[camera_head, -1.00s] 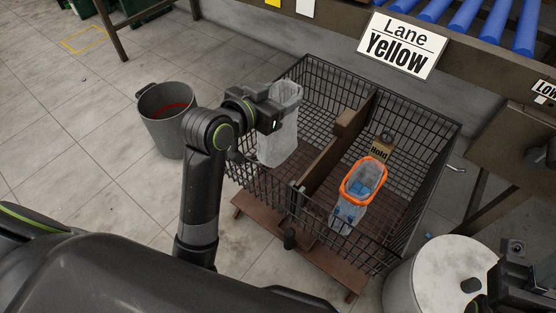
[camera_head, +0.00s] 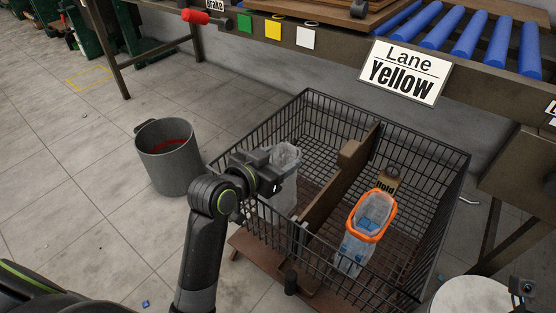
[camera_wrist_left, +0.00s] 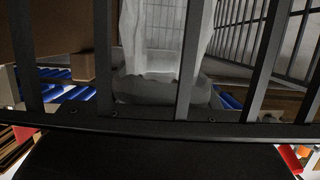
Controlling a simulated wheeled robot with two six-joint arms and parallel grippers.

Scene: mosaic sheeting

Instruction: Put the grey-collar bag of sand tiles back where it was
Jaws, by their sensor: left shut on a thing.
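The grey-collar bag (camera_head: 283,193) is a clear, pale bag hanging upright in the left compartment of the black wire basket (camera_head: 415,268). My left gripper (camera_head: 283,172) is shut on its upper part, reaching over the basket's near left wall. In the left wrist view the bag (camera_wrist_left: 160,55) shows behind the basket's bars, with pale contents at one end. Whether its bottom touches the basket floor I cannot tell. Part of my right wrist (camera_head: 523,289) shows at the lower right; its fingers are hidden.
A brown divider (camera_head: 340,181) splits the basket. A grey bin (camera_head: 168,163) stands left. The "Lane Yellow" sign (camera_head: 404,70) hangs behind.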

